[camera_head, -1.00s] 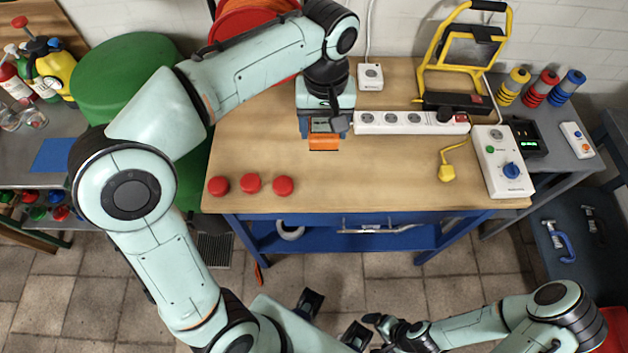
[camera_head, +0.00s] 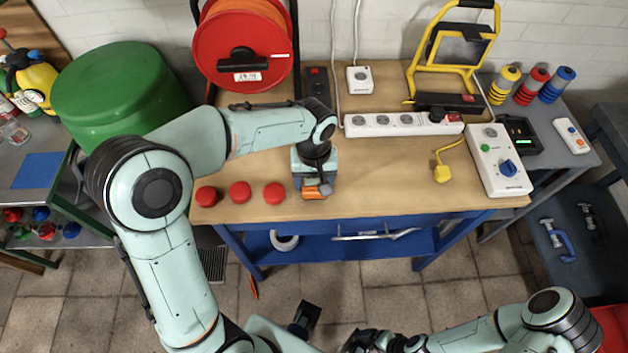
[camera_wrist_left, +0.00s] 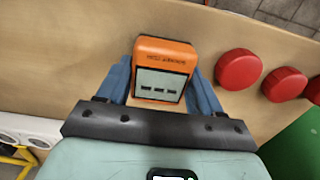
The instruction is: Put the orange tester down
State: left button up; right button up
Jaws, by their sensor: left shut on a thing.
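The orange tester (camera_head: 312,193) shows in the head view at the front of the wooden workbench, beside the red caps. In the left wrist view the tester (camera_wrist_left: 162,68) has an orange case and a pale display panel, and sits between two blue fingers. My left gripper (camera_head: 314,186) points down over the bench and is shut on it. Whether the tester's underside touches the bench top (camera_head: 390,185) cannot be told. My right arm shows at the bottom right of the head view, but its fingertips are not clear.
Several red caps (camera_head: 240,192) lie in a row just left of the tester. A white power strip (camera_head: 400,124), a yellow plug (camera_head: 442,173) and a white control box (camera_head: 499,160) stand to the right. A red cable reel (camera_head: 243,90) stands behind. Bare bench lies right of the tester.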

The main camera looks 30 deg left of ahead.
aim_at(314, 180)
pick_arm(q)
jog(key=shift+f, duration=0.35)
jog(key=shift+f, duration=0.15)
jog(key=o, duration=1.4)
jog(key=shift+r, duration=0.2)
notch_tip(314, 180, up, 12)
jog(key=p, duration=0.1)
jog(key=shift+p, duration=0.35)
jog(key=shift+f, duration=0.1)
